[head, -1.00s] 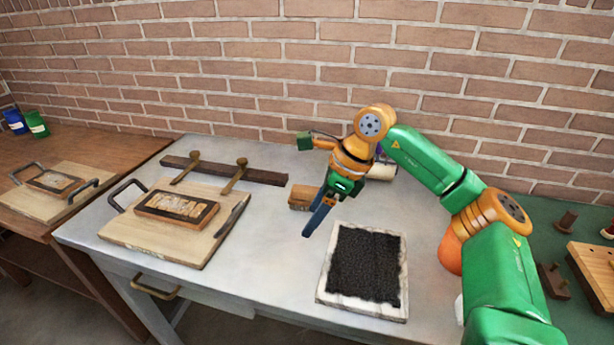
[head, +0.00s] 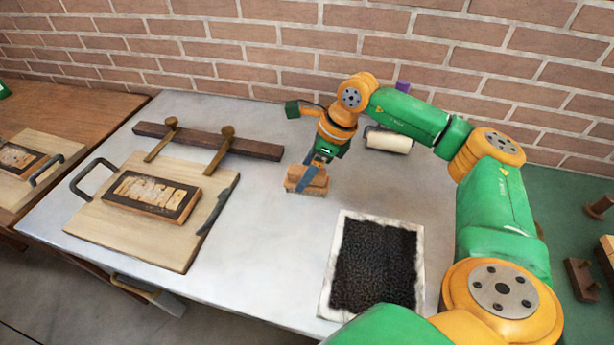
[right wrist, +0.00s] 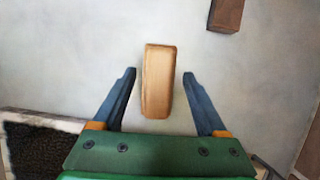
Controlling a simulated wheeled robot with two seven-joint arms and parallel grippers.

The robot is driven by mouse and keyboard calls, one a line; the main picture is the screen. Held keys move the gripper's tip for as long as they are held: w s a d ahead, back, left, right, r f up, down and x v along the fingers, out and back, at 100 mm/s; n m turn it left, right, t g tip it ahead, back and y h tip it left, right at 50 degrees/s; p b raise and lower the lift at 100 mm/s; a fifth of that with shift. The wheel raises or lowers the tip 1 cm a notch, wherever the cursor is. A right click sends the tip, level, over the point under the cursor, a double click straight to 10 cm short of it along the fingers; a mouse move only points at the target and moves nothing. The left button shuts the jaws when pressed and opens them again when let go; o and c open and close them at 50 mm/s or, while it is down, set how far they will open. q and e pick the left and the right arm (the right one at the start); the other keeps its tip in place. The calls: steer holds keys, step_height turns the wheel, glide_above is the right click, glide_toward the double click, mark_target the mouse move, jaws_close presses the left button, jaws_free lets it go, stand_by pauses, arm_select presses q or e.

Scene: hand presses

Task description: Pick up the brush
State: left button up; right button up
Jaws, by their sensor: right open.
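The brush (head: 305,182) is a small wooden block lying on the grey table, behind the black ink pad and right of the dark bar. My right gripper (head: 311,170) is directly over it, pointing down, and partly hides it in the head view. In the right wrist view, the brush's pale wooden top (right wrist: 158,80) sits between the two blue fingers of my open right gripper (right wrist: 165,80), with a gap on each side. Its bristles do not show clearly. My left gripper is not in view.
The ink pad (head: 334,260) lies at the front. The table centre is clear.

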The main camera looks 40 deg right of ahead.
mark_target(297, 170)
steer(key=shift+s+r, duration=0.1)
steer(key=c, duration=0.9)
jaws_close()
steer(key=shift+r, duration=0.3)
steer(key=r, duration=0.1)
steer(key=r+b, duration=0.1)
steer(key=r, duration=0.1)
steer(key=shift+a, duration=0.35)
steer(key=s+a+r+b, duration=0.1)
steer(key=s+a+r, duration=0.2)
steer(key=a+r, duration=0.6)
steer(key=a, duration=0.4)
steer(key=shift+s+r+b, duration=0.2)
steer(key=shift+s+b, duration=0.05)
steer(key=shift+b, duration=0.05)
